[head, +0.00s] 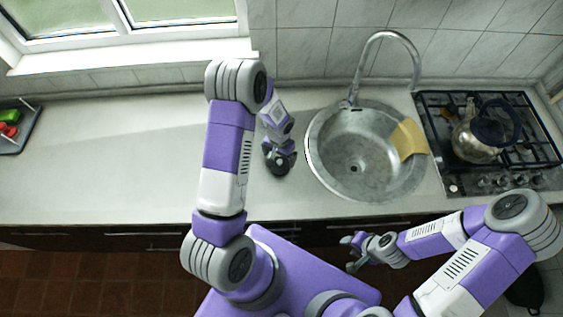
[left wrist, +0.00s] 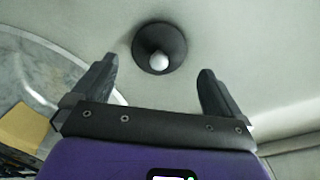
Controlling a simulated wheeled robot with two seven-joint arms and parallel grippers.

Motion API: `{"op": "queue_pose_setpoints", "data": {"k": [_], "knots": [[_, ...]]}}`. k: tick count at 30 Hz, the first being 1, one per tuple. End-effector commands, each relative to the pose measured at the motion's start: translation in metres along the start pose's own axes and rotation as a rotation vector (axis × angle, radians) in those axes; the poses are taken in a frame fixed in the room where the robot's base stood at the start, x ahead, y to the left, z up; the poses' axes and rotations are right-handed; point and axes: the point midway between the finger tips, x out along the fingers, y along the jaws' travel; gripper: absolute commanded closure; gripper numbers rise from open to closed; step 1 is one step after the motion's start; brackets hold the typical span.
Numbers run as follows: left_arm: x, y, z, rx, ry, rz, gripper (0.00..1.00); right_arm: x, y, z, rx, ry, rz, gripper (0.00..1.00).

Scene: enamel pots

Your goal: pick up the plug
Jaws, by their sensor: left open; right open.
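The plug (left wrist: 160,48) is a round black disc with a pale knob, lying on the worktop (left wrist: 255,60) beside the sink. In the left wrist view it is just beyond and between the fingertips of my left gripper (left wrist: 158,72), which is open, with nothing held. In the head view my left gripper (head: 279,160) is low over the worktop, left of the sink (head: 312,150), and a dark round shape there blends with its fingers. My right gripper (head: 350,254) is open and empty in front of the counter, away from the plug.
A tap (head: 415,60) arches over the sink, and a yellow cloth (head: 408,140) hangs on its right rim. A kettle (head: 475,140) stands on the hob (head: 440,110). A dark tray (head: 22,135) with coloured items is at far left. The worktop between is clear.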

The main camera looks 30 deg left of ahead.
Motion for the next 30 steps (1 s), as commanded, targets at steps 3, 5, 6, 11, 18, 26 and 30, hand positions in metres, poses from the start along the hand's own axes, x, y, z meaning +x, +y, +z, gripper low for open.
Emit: {"op": "queue_pose_setpoints", "data": {"k": [3,5,6,11,18,26,30], "knots": [[0.012,0.001,0.001,-0.001,-0.003,0.0,0.0,-0.004,-0.001,0.0,0.0,-0.001,0.0,0.57],[0.02,0.001,0.0,0.0,-0.002,0.001,0.0,-0.006,-0.002,0.001,0.0,0.0,0.0,0.57],[0.026,0.001,0.0,0.001,-0.003,0.0,0.0,-0.007,-0.003,0.0,0.0,0.0,0.0,0.57],[0.045,0.001,0.0,-0.001,-0.001,0.001,0.0,-0.009,-0.003,0.0,0.0,0.001,0.0,0.57],[0.051,0.001,-0.001,-0.001,0.002,0.001,0.0,-0.009,-0.003,0.0,0.0,0.0,0.0,0.57],[0.051,0.001,-0.001,-0.001,0.002,0.002,0.26,-0.009,-0.003,0.0,0.0,0.0,0.0,0.57],[0.051,0.001,-0.001,0.0,0.002,0.002,0.46,-0.009,-0.003,0.0,0.0,0.0,0.0,0.57]]}}
